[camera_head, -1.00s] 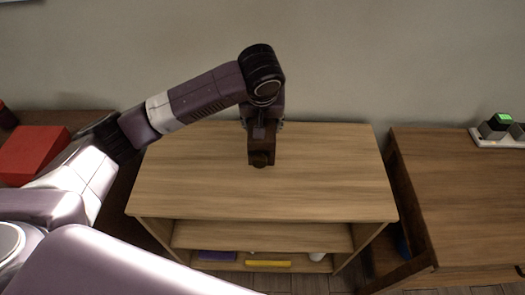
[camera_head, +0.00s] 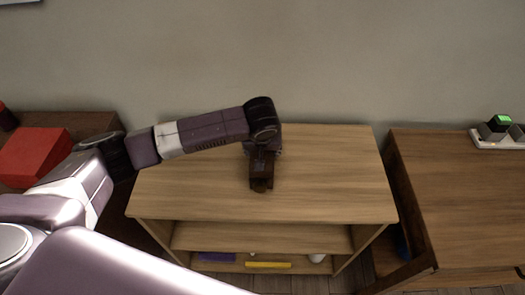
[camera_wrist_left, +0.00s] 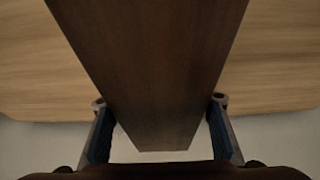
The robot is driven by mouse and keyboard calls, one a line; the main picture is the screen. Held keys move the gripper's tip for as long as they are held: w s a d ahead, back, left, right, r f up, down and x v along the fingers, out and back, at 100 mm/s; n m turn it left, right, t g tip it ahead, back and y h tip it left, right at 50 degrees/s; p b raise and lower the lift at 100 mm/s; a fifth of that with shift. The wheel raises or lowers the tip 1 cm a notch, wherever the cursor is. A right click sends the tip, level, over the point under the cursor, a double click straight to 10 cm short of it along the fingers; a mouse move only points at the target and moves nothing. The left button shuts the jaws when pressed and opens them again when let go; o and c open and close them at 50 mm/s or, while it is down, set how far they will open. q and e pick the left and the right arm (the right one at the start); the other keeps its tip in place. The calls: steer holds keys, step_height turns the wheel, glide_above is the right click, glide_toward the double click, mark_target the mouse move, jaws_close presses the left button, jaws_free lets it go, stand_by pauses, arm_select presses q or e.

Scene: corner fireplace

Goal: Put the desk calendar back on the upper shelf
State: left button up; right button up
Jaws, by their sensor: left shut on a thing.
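My left gripper (camera_head: 262,152) is shut on a dark brown wooden-looking thing, taken to be the desk calendar (camera_head: 261,184), above the top board of the light wooden shelf unit (camera_head: 330,180). In the left wrist view, the calendar (camera_wrist_left: 155,60) fills the middle between the two blue-padded fingers of my left gripper (camera_wrist_left: 160,102). Whether it touches the top board is hard to tell. Under the top board, the bare upper shelf (camera_head: 290,238) shows at the open front. My right gripper is not in view.
On the lowest level lie a purple thing (camera_head: 217,257), a yellow bar (camera_head: 268,265) and a white thing (camera_head: 317,257). A brown wooden table (camera_head: 470,200) with a power strip (camera_head: 490,142) stands right. A red box (camera_head: 35,157) is at left. A wall is behind.

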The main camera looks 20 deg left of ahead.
arm_select(q)
steer(key=o, duration=1)
steer(key=shift+f, duration=0.1)
steer(key=o, duration=0.3)
steer(key=shift+o, duration=0.2)
